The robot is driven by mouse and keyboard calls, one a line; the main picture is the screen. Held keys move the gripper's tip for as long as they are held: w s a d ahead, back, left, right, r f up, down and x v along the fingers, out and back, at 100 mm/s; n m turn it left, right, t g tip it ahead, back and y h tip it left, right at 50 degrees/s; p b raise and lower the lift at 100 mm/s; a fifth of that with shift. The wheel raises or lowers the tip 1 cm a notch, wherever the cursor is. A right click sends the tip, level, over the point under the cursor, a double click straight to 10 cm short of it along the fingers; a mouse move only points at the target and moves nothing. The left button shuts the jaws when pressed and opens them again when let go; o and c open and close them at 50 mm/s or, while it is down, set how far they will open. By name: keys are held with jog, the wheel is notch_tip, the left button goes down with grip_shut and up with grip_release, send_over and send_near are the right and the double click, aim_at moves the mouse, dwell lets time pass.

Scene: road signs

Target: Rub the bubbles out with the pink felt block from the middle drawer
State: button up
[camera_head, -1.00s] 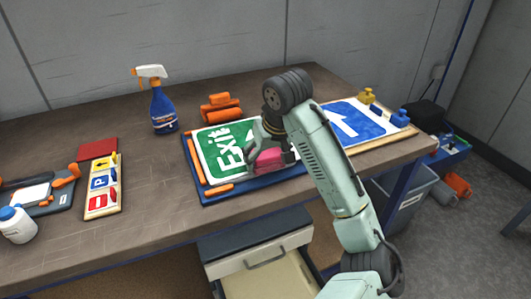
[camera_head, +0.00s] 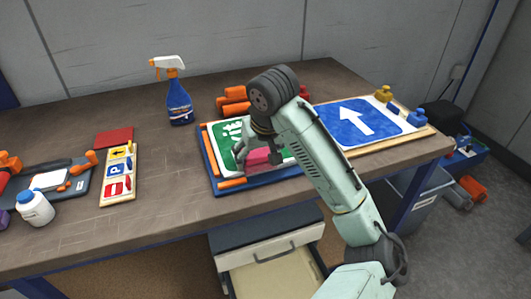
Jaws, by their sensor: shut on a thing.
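The pink felt block (camera_head: 258,157) is in my gripper (camera_head: 262,160), which is shut on it. The block is low over the green exit sign (camera_head: 229,137); I cannot tell whether it touches the surface. The sign lies in a blue tray (camera_head: 232,188) with orange strips along its edges. My gripper and arm hide much of the sign, including most of its lettering. No bubbles can be made out at this size. A drawer (camera_head: 270,277) under the table is pulled open, and its visible inside looks empty.
A blue sign with a white arrow (camera_head: 365,122) lies on a board at the right. A small sign board (camera_head: 118,175) and a white bottle (camera_head: 35,208) are at the left. The table between is clear.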

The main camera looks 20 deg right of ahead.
aim_at(229, 153)
jog(key=shift+w+d, duration=0.2)
jog(key=shift+w, duration=3.4)
jog(key=shift+w+d, duration=0.2)
jog(key=shift+w, duration=3.4)
jog(key=shift+w+d, duration=0.2)
jog(key=shift+w, duration=3.4)
jog(key=shift+w+a, duration=0.1)
jog(key=shift+a, duration=2.95)
jog(key=shift+s+a, duration=0.1)
jog(key=shift+s, duration=2.6)
jog(key=shift+s+a, duration=0.15)
jog(key=shift+s, duration=2.4)
jog(key=shift+s+a, duration=0.1)
jog(key=shift+s, duration=2.45)
